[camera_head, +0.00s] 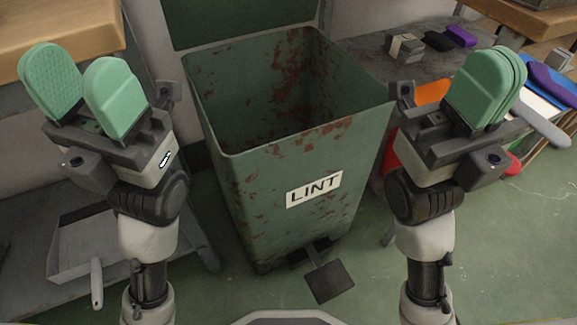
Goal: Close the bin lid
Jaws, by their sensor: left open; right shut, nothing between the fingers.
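The green, rust-marked bin (265,185) stands upright on the floor in front of me, with a label (314,189) reading LINT on its front. Its lid (240,18) stands raised behind the opening, its upper part cut off by the picture's top edge. The bin's mouth is uncovered and its inside is dark. A black foot pedal (329,281) sticks out at the bin's base. My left gripper (84,82) is open and empty, left of the bin. My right gripper (487,86) is shut with nothing in it, right of the bin. Neither touches the bin or lid.
A wooden bench (60,25) is at the upper left. A dustpan (82,245) lies on a low grey shelf at the lower left. A grey surface (365,50) at the right holds small dark and purple items. Green floor (500,260) is clear at the lower right.

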